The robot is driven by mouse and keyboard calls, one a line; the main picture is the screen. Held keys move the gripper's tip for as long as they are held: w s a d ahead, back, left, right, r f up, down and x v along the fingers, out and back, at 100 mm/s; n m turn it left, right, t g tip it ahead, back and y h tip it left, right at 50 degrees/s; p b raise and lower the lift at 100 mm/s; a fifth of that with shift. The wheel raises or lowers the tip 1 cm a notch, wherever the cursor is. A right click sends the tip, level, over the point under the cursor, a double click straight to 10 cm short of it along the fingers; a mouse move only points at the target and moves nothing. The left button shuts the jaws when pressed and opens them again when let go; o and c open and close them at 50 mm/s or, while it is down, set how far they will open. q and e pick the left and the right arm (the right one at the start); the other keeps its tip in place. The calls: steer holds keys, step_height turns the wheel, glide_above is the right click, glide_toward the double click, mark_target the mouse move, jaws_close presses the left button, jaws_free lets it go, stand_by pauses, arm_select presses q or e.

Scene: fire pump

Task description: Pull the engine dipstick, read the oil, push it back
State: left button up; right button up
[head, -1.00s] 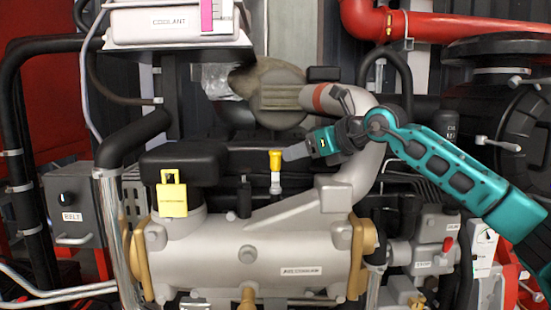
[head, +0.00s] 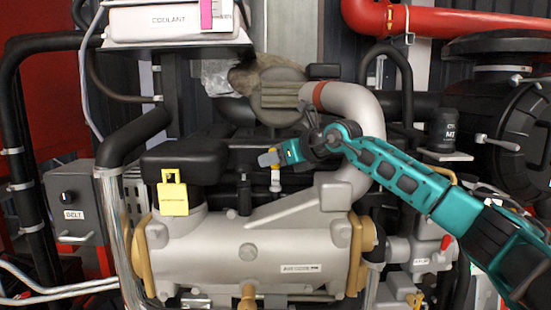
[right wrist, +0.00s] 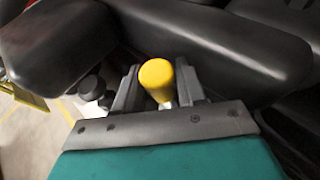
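The dipstick's yellow handle (right wrist: 157,78) stands between the two fingers of my right gripper (right wrist: 158,88) in the right wrist view. The fingers are apart, one on each side of it, with narrow gaps showing. In the head view my right gripper (head: 270,158) covers most of the handle; the pale dipstick tube top (head: 275,180) shows just below the fingers. The dipstick looks seated in its tube. My left gripper is not in view.
A grey engine block (head: 250,250) lies below, with a yellow tag (head: 172,195) at its left. Black covers (head: 185,160) crowd the handle's left. A thick grey pipe (head: 365,120) curves close to my right arm. A coolant tank (head: 165,22) sits above left.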

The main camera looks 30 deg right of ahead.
mark_target(276, 175)
jaws_close()
step_height(276, 175, down, 4)
steer(key=b, duration=0.3)
steer(key=shift+f, duration=0.25)
steer(key=shift+r, duration=0.1)
steer(key=shift+o, duration=1.4)
jaws_free()
steer(key=b+v, duration=0.1)
steer(key=v, duration=1.2)
